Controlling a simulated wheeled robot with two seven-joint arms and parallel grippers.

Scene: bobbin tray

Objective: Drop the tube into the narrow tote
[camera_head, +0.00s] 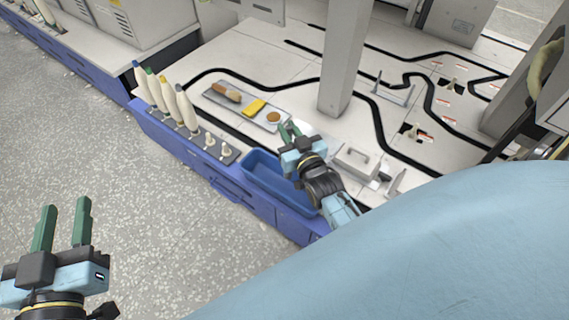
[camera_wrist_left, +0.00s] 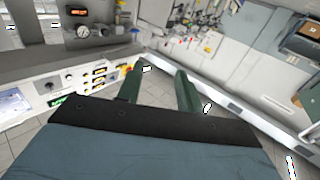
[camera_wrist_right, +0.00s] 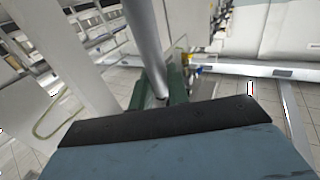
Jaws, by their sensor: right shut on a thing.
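The narrow tote looks to be the long blue open bin (camera_head: 262,184) at the front edge of the bench. My right gripper (camera_head: 291,128) is just past the bin's far right side. In the right wrist view, its green fingers are shut on a grey tube (camera_wrist_right: 145,42), which extends upward in the picture. In the head view the tube is hard to make out; a pale patch beside the fingers may be part of it. My left gripper (camera_head: 64,208) is open and empty, out over the floor at lower left.
Several cone-shaped bobbins (camera_head: 163,97) stand in a grey rack (camera_head: 229,157) left of the bin. A metal tray (camera_head: 215,98) behind holds a brown roll, a yellow block (camera_head: 254,107) and a round piece. A grey post (camera_head: 343,65) rises behind my right gripper.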

